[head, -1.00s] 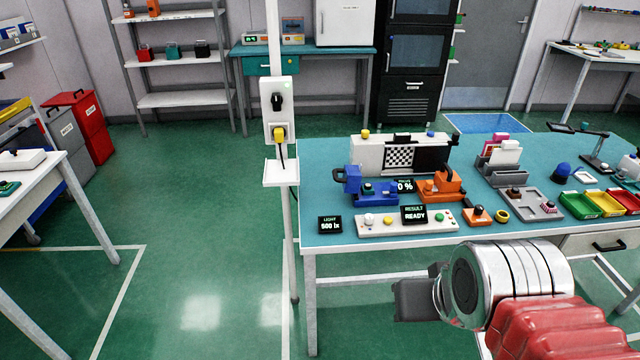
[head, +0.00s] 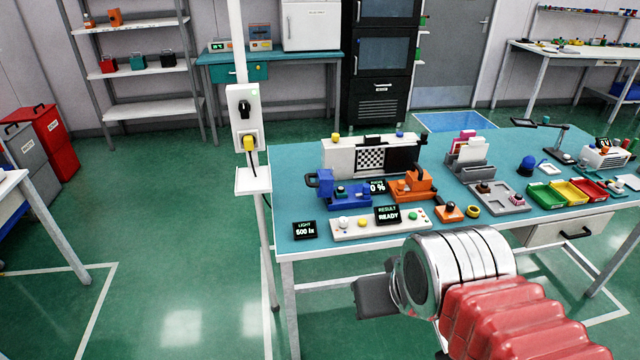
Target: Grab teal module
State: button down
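A small teal piece (head: 340,188) shows in the blue fixture (head: 346,195) on the teal-topped bench (head: 300,170). It is too small to tell if it is the teal module. A teal box (head: 138,63) sits on the middle level of the shelf at the back left, between a red box and a black box. My gripper (head: 375,295) is a dark grey block at the end of my arm, below and in front of the bench's front edge. It is apart from the bench items. Its fingers cannot be made out.
An orange fixture (head: 413,186), a white button panel (head: 381,222), a grey tray (head: 500,198) and green, yellow and red bins (head: 590,188) stand on the bench. A white post (head: 240,60) with sockets stands at its left end. The green floor left of the bench is clear.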

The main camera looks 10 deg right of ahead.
aim_at(340, 192)
jog(key=z, duration=0.05)
jog(key=i, duration=0.95)
jog(key=u, duration=0.05)
